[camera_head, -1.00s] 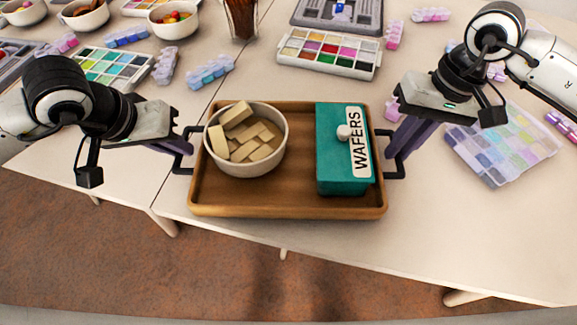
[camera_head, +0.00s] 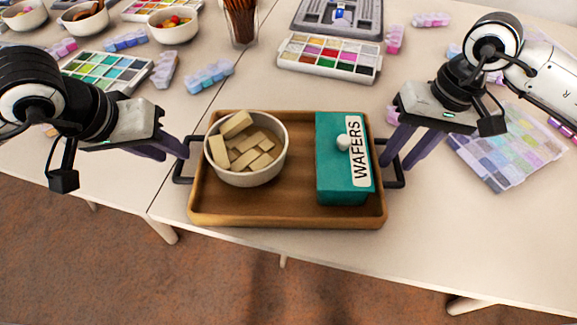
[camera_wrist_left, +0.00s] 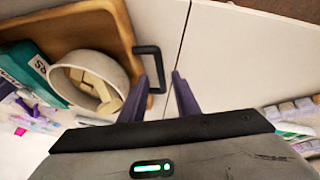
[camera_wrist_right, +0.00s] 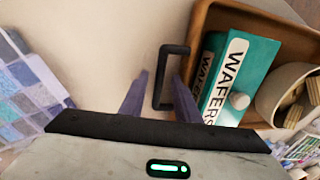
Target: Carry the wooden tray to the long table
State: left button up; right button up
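The wooden tray (camera_head: 285,218) rests on the pale table near its front edge, with a black handle at each end. It carries a white bowl (camera_head: 246,177) of wafer-like blocks and a teal box (camera_head: 344,195) labelled WAFERS. My left gripper (camera_head: 184,152) is open at the tray's left handle (camera_wrist_left: 150,50); in the left wrist view, one finger is close to the handle. My right gripper (camera_head: 397,160) is open at the right handle (camera_wrist_right: 163,75); in the right wrist view, the handle bar lies between its spread fingers. Neither gripper visibly grasps.
A clear bead case (camera_head: 507,150) lies to the right. A table seam (camera_head: 172,172) runs left of the tray. The front right tabletop is clear.

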jog(key=shift+r, duration=0.1)
pick_arm(q)
jog(key=v, duration=0.8)
jog(key=shift+r, duration=0.15)
pick_arm(e)
notch_tip(320, 180, up, 12)
jog(key=d, duration=0.2)
jog(key=shift+d+f, duration=0.15)
jog(key=shift+f, duration=0.05)
pick_arm(q)
jog(key=shift+s, duration=0.1)
